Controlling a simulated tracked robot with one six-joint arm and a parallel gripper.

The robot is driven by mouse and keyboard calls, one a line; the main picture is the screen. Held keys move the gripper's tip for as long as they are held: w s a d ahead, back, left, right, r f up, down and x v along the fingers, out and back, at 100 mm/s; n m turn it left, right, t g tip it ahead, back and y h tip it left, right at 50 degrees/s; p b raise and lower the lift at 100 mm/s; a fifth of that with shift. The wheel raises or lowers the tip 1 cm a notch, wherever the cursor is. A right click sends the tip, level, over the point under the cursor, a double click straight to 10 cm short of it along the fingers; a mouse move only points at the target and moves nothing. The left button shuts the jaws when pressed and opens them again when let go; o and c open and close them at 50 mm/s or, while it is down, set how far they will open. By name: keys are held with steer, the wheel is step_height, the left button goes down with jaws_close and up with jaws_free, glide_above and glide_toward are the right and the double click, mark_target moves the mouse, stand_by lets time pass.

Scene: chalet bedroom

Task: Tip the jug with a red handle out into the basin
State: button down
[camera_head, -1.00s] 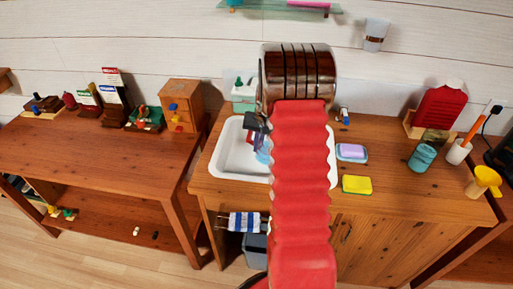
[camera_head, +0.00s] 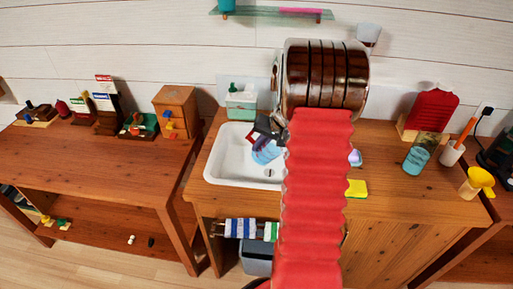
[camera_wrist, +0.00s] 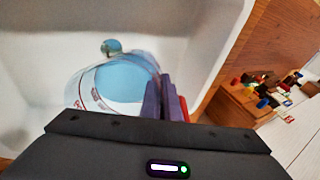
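The clear jug (camera_head: 266,153) is over the white basin (camera_head: 226,160), with pale blue showing in it; it looks tilted in the head view. In the wrist view the jug (camera_wrist: 84,92) is in front of my gripper, its wide blue area facing the camera. A red strip of the handle (camera_wrist: 184,107) shows beside the purple fingers of my gripper (camera_wrist: 168,100), which are close together on it. The basin (camera_wrist: 205,40) surrounds the jug there. A small round teal patch (camera_wrist: 111,46) shows beyond the jug; I cannot tell what it is. My arm hides the basin's right side.
A green-topped container (camera_head: 241,104) stands behind the basin. A yellow sponge (camera_head: 357,188) lies right of my arm. A teal glass (camera_head: 417,158), a white cup (camera_head: 451,153) and a yellow funnel (camera_head: 478,182) stand further right on the counter. A wooden table (camera_head: 90,165) is at left.

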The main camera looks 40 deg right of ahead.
steer(key=shift+s+d+r+t, duration=0.25)
steer(key=shift+s+r+t, duration=0.25)
steer(key=shift+r+t, duration=0.15)
steer(key=shift+s+d+r+t+y, duration=0.1)
steer(key=shift+s+r+t+y, duration=0.15)
steer(key=shift+r+t, duration=0.35)
steer(key=shift+s+r+t+y, duration=0.2)
steer(key=shift+r+t+y, duration=0.1)
steer(key=shift+r+t, duration=0.3)
steer(key=shift+s+d+r+t+y, duration=0.1)
steer(key=shift+s+r+t+y, duration=0.15)
steer(key=shift+r+t, duration=0.3)
steer(key=s+d+r+t+y, duration=0.2)
steer(key=s+r+t+y, duration=0.1)
steer(key=s+r+t, duration=0.4)
steer(key=shift+s+d+r+t, duration=0.15)
steer(key=shift+s+d+t, duration=0.3)
steer(key=shift+t, duration=1.25)
steer(key=shift+s+a, duration=0.1)
steer(key=shift+a, duration=0.05)
steer(key=shift+w+a+f+g, duration=0.15)
steer(key=shift+w+g, duration=0.25)
steer(key=shift+w, duration=0.05)
steer(key=shift+w+a+f+g, duration=0.1)
steer(key=shift+w+a+g, duration=0.05)
steer(key=shift+w+g, duration=0.25)
